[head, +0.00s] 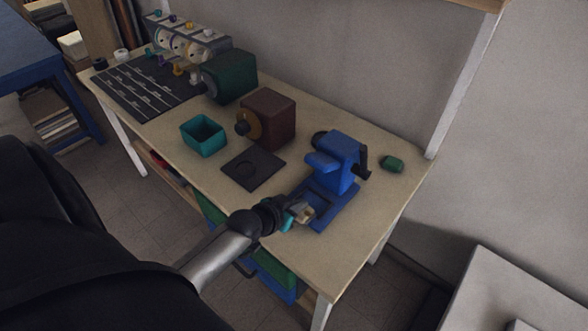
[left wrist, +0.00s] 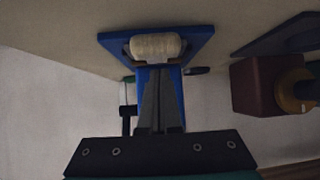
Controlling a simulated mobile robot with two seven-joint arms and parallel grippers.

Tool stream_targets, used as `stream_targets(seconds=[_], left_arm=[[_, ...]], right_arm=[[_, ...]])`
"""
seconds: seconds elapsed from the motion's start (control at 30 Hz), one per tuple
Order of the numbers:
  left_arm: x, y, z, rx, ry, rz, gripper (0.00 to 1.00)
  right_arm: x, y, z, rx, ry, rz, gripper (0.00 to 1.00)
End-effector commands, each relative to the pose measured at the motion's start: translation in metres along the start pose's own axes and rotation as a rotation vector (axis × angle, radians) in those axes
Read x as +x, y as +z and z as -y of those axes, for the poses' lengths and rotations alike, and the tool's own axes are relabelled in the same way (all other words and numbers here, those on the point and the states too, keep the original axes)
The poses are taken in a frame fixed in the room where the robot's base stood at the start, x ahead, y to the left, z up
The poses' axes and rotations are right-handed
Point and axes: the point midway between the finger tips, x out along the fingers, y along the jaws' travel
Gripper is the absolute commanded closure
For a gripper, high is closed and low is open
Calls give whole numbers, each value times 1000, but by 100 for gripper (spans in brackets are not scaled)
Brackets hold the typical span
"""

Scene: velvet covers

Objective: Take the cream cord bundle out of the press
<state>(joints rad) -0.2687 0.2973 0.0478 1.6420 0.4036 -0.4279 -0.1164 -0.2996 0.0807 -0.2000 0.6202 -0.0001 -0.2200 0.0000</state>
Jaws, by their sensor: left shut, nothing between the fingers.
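The blue press (head: 340,163) stands on the bench with its flat base (head: 340,214) toward me. It also shows in the left wrist view (left wrist: 112,40), where the picture is turned over. The cream cord bundle (left wrist: 158,46) rests at the press base in that view, just beyond my fingertips. In the head view my gripper covers that spot, and I cannot clearly tell the bundle from it. My left gripper (head: 304,212) is at the front of the press, shut and empty. Its closed fingers (left wrist: 158,72) point at the bundle. My right gripper is not in view.
A dark flat plate (head: 253,181), a teal bin (head: 204,150) and a dark red block with an orange ring (head: 269,132) stand left of the press. A small green object (head: 392,163) lies to its right. The bench's near right corner is clear.

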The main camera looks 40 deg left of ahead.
Motion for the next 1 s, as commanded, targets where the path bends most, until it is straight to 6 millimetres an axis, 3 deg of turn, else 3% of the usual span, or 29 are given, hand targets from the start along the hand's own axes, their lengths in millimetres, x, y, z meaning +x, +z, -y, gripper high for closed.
stream_targets(seconds=[0.17,0.7,1.0], left_arm=[[-2,2,-2,-1,2,15,100],[-77,53,-2,1,1,9,100],[-96,66,-2,0,1,6,100]], right_arm=[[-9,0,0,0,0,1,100],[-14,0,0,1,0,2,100],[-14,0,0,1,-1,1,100]])
